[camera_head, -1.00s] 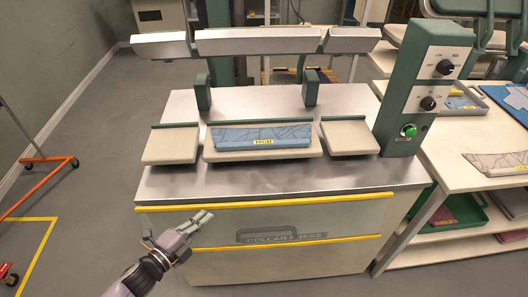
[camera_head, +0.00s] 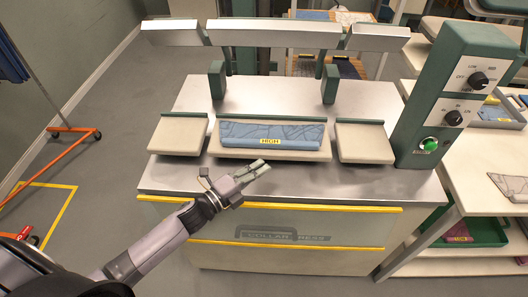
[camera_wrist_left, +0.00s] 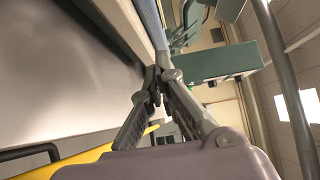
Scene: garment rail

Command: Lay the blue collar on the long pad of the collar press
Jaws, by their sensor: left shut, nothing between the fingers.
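The blue collar (camera_head: 272,134) lies flat on the long middle pad (camera_head: 228,153) of the collar press, with a yellow label at its front edge. The collar press (camera_head: 210,180) has its heads raised above the pads. My left gripper (camera_head: 262,166) is in front of the long pad, above the press's front edge. It is shut and empty, apart from the collar. In the left wrist view its fingers (camera_wrist_left: 156,84) meet at their tips. My right gripper is not in view.
Shorter side pads (camera_head: 180,136) and (camera_head: 362,143) flank the long pad. A control box (camera_head: 452,95) with knobs and a lit green button stands at the right. A bench (camera_head: 470,170) with a grey collar piece stands further right. The floor at left is mostly clear.

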